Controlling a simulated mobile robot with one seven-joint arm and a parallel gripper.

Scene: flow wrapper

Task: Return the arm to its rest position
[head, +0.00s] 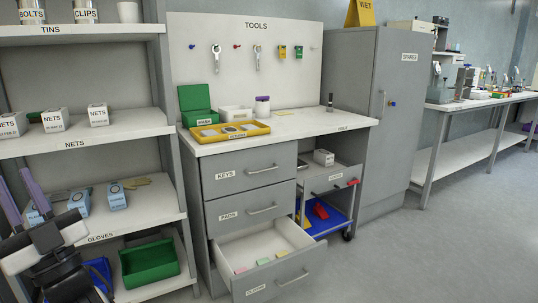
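My gripper (14,176) is at the lower left of the head view, in front of the shelf unit. Its two purple fingers point up and stand apart, with nothing visible between them. The dark wrist and pale hand body show below the fingers, cut off by the bottom left edge of the picture. The rest of my arm is mostly out of view.
Shelves (80,136) with boxes stand close behind my gripper; a green bin (150,262) is low beside it. The grey workbench's bottom drawer (270,262) is pulled out. A grey cabinet (352,115) stands right of it. The floor (430,250) at right is clear.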

